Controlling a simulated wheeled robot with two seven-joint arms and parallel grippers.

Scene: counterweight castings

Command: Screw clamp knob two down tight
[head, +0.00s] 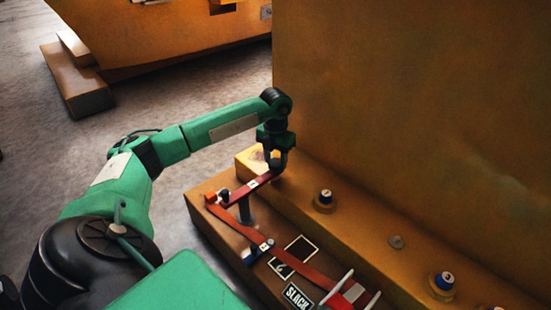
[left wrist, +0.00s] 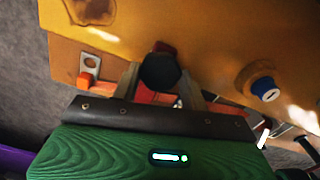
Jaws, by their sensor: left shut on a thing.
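My left gripper (head: 276,158) reaches down over the far end of a red bar (head: 250,187) that carries a small white tag. In the left wrist view the gripper (left wrist: 162,84) has its two fingers on either side of a dark round knob (left wrist: 160,72) and is shut on it. I cannot read a number on this knob. The fingers hide much of the knob in the head view, and how far it is screwed down cannot be told. My right gripper is not in view.
Blue-topped, numbered knobs (head: 326,196) (head: 445,281) stand on the orange casting's ledge (head: 385,232). A red strap (head: 285,255) crosses the lower block, beside a black SLACK plate (head: 297,296) and white rods (head: 338,287). A tall orange wall (head: 420,100) rises close behind the gripper.

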